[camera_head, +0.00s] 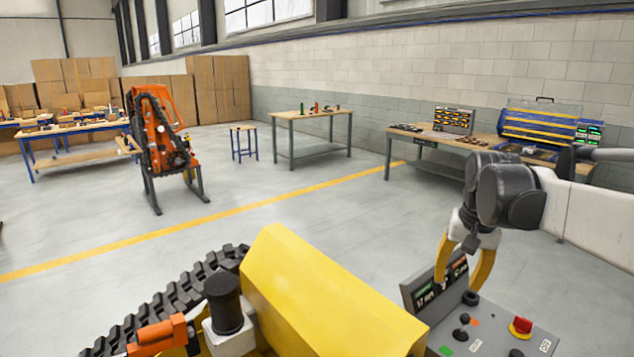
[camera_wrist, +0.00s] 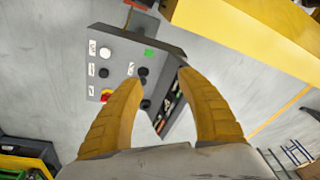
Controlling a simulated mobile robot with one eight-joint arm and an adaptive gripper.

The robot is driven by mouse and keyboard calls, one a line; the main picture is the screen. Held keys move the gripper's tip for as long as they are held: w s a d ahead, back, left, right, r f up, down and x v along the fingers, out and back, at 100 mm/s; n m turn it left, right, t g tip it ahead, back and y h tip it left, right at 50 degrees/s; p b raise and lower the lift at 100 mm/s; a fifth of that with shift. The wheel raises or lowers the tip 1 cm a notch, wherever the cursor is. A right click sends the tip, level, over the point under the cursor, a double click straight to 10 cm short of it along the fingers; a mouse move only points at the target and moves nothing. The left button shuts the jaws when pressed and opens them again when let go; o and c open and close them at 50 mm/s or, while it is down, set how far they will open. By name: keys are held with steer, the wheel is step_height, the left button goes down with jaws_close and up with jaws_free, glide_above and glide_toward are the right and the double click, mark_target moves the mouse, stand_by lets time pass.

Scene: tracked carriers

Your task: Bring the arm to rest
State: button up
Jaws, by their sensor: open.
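My gripper (camera_head: 466,262) hangs at the right of the head view, its two yellow fingers pointing down above a grey control panel (camera_head: 478,336). In the wrist view my gripper (camera_wrist: 165,90) is open, its fingers apart with nothing held between them. The panel (camera_wrist: 113,72) lies beyond the fingertips there, with knobs, a white button, a green label and a red button on yellow. A small display box (camera_head: 435,284) stands at the panel's back edge, partly hidden by the fingers. I cannot tell whether a finger touches the panel or the box.
A yellow housing (camera_head: 320,300) and a black rubber track (camera_head: 165,310) fill the lower foreground. An orange tracked machine (camera_head: 160,130) stands at the left. Workbenches (camera_head: 310,113) line the back wall, one with a blue case (camera_head: 540,122). The middle floor is clear.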

steer(key=s+a+f+n+t, duration=0.1)
steer(key=s+a+f, duration=0.1)
steer(key=s, duration=0.4)
steer(key=s+a+f+n+t, duration=0.2)
steer(key=s+a, duration=0.3)
steer(key=s, duration=0.2)
steer(key=s+a+f+n+t+b, duration=0.1)
steer(key=s+a+f+t, duration=0.1)
steer(key=s, duration=0.5)
steer(key=shift+s+a+f, duration=0.2)
steer(key=shift+a+f, duration=0.4)
steer(key=shift+a, duration=0.15)
